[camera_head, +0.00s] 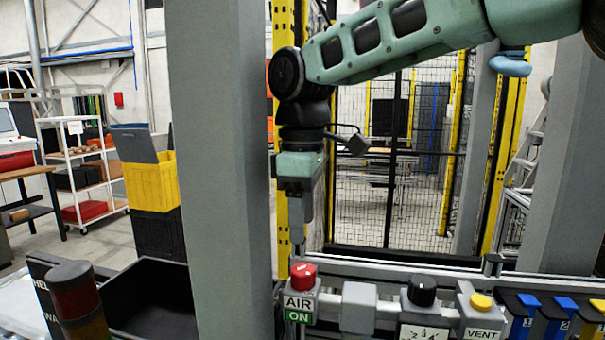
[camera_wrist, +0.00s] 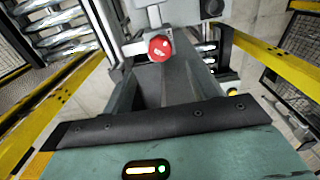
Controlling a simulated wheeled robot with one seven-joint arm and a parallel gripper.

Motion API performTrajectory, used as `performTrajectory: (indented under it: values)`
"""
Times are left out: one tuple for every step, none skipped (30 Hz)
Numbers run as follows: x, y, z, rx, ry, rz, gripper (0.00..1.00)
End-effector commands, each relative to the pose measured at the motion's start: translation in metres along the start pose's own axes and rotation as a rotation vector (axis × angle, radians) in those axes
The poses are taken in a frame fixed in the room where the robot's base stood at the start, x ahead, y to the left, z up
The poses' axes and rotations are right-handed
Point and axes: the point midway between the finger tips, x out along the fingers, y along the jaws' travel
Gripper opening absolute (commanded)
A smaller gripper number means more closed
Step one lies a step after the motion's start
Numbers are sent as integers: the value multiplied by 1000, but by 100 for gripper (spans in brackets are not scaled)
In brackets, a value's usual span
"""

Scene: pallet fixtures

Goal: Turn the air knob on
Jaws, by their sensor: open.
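The air knob (camera_head: 303,275) is a round red knob on top of a small grey box. The box's front label reads "AIR" with a green "ON" plate below it. My gripper (camera_head: 299,248) points straight down above the knob in the head view, with a small gap between its tips and the knob. It is open and holds nothing. In the wrist view the red knob (camera_wrist: 161,47) shows just past the far end of the grey fingers, with white marking on its top. The exact sideways alignment is hard to judge.
Right of the air knob on the same rail are a plain grey box (camera_head: 358,307), a black dial (camera_head: 422,290) and a yellow VENT button (camera_head: 481,301). Blue numbered parts stand further right. A thick grey post (camera_head: 222,170) rises left of my gripper. A black bin (camera_head: 150,295) lies left.

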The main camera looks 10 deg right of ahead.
Motion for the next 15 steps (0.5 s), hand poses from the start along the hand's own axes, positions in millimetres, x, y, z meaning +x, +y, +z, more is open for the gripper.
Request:
performTrajectory:
  values:
    - [-11,1,-1,0,5,3,59]
    - [-18,1,-1,0,4,3,59]
    - [-27,1,-1,1,4,2,59]
    - [-34,1,-1,0,4,2,59]
    - [-40,1,-1,0,4,2,59]
    - [-48,1,-1,0,4,2,59]
    - [-54,1,-1,0,3,1,59]
    - [-58,0,-1,0,3,1,59]
    - [-65,1,-1,0,2,1,59]
    - [-69,1,-1,0,2,1,59]
    - [-72,1,-1,0,2,1,59]
    - [-76,1,-1,0,2,1,59]
    - [-79,1,0,0,1,1,59]
    - [-81,0,0,0,0,0,59]
    - [-83,0,0,0,0,0,59]
